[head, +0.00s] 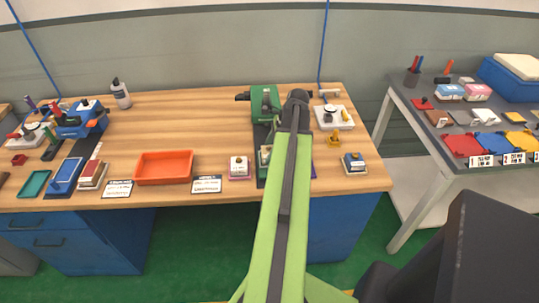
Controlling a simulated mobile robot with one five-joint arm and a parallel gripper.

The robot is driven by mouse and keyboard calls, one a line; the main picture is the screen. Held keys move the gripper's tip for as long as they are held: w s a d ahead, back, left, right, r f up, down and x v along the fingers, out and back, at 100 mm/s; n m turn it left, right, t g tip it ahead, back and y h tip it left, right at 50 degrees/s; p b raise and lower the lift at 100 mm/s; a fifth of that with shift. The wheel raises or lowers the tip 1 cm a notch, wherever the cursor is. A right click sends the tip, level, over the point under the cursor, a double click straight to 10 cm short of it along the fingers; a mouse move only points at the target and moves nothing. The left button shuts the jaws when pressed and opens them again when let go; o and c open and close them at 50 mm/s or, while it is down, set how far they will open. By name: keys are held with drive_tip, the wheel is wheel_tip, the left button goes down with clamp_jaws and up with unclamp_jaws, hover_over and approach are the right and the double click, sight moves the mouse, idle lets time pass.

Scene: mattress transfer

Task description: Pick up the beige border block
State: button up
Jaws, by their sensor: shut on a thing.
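My green arm reaches from the bottom of the head view up over the wooden workbench. Its dark far end is above the back of the bench. My gripper and anything in it are hidden behind the arm. I cannot pick out the beige border block for certain. A small block with a dark knob (353,162) stands at the bench's front right. A white block with a knob (238,167) stands on a purple-edged base left of the arm. Something between that block and the arm is partly covered.
An orange tray (165,182) and a white label card (206,184) lie along the front of the workbench (190,115). A green vise-like device (265,103) stands at the back. A grey table (425,133) with colored trays is at the right. The bench's middle left is clear.

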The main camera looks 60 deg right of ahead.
sight(263, 152)
drive_tip(key=shift+r+p, duration=0.55)
wheel_tip(263, 152, up, 4)
drive_tip(key=p, duration=0.4)
drive_tip(key=s+r+p, duration=0.6)
drive_tip(key=s, duration=0.5)
drive_tip(key=shift+s+d, duration=0.35)
drive_tip(key=shift+d, duration=0.05)
